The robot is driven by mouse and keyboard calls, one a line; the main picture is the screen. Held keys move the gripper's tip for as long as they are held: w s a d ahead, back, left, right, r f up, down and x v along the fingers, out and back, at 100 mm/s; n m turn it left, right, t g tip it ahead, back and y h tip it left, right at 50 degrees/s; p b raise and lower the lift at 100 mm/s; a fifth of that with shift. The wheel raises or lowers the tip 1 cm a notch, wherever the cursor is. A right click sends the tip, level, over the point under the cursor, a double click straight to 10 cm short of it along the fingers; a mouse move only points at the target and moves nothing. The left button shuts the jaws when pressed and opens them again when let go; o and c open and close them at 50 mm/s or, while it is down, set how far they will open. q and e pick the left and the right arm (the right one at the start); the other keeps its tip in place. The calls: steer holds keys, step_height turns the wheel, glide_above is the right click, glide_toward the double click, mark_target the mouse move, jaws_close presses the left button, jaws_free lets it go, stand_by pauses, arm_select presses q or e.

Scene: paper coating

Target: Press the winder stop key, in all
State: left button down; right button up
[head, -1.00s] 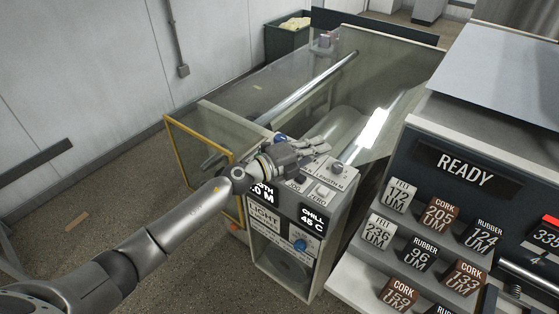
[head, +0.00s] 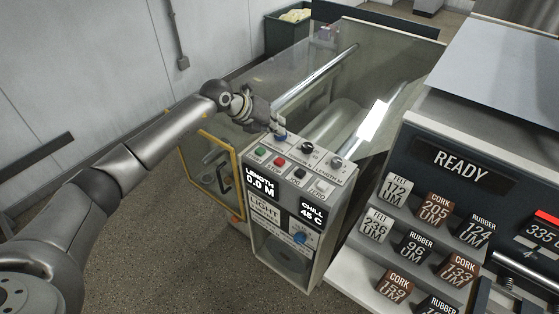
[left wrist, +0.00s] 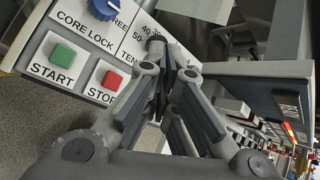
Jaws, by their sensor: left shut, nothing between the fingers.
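The winder's control panel has a red STOP key (head: 279,161) beside a green START key (head: 260,151). In the left wrist view the STOP key (left wrist: 112,80) is left of my fingers, with its label partly covered, and the START key (left wrist: 63,54) is further left. My left gripper (head: 279,129) is shut and empty, over the back edge of the panel by the blue core lock knob (head: 281,137). It is behind the STOP key and apart from it. The closed fingers also show in the left wrist view (left wrist: 168,85). My right gripper is not in view.
Black JOG (head: 300,173) and white ZERO (head: 321,186) keys stand right of STOP. Tension (head: 306,147) and length (head: 336,161) knobs are behind them. The display (head: 261,182) reads length 0.0 M. A yellow-framed guard (head: 237,178) stands at left.

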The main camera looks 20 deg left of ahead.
mark_target(278, 159)
arm_select(q)
steer(key=shift+f+b, duration=2.9)
steer(key=shift+f, duration=1.85)
steer(key=shift+f+b, duration=0.45)
steer(key=shift+b, duration=0.1)
steer(key=shift+r, duration=0.1)
steer(key=shift+r+p, duration=0.65)
steer(key=shift+r, duration=0.15)
